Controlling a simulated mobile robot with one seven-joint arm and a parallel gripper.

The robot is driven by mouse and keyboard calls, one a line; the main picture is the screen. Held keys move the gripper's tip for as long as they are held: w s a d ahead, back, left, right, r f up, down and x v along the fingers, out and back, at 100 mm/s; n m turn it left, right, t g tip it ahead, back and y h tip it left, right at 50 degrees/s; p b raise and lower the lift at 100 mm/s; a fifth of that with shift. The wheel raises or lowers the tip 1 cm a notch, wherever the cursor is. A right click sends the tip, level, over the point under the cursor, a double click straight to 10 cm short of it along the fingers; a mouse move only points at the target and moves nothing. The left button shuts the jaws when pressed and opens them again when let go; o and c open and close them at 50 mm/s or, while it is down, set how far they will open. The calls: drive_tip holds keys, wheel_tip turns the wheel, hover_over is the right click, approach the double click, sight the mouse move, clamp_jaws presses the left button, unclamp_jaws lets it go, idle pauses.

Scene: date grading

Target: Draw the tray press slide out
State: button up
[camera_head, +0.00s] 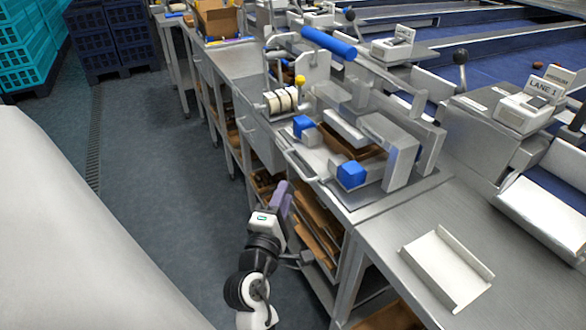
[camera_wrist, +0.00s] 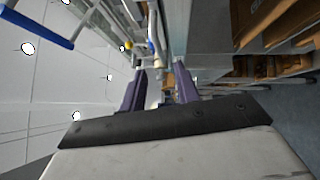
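The tray press (camera_head: 365,140) stands on the metal bench, with blue blocks at its front corners and a brown tray (camera_head: 352,146) partly hidden inside. A pale bar handle (camera_head: 300,166) sticks out at the front of its slide, over the bench edge. My gripper (camera_head: 284,190), with purple fingers, is below and in front of this handle, apart from it in the head view. In the wrist view, the two fingers of my gripper (camera_wrist: 162,82) stand apart with a gap between them. Parts of the press show beyond the gap, but I cannot tell the handle clearly there.
The press's blue lever bar (camera_head: 328,42) is above it and shows in the wrist view (camera_wrist: 38,22). Shelves with brown trays (camera_head: 318,225) lie under the bench, close to my gripper. A white open tray (camera_head: 446,268) lies on the right bench. The aisle floor (camera_head: 165,190) is clear.

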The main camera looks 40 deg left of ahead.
drive_tip(key=p+x, duration=0.1)
drive_tip(key=x, duration=0.7)
drive_tip(key=shift+p, duration=0.3)
drive_tip(key=shift+c, duration=0.2)
clamp_jaws()
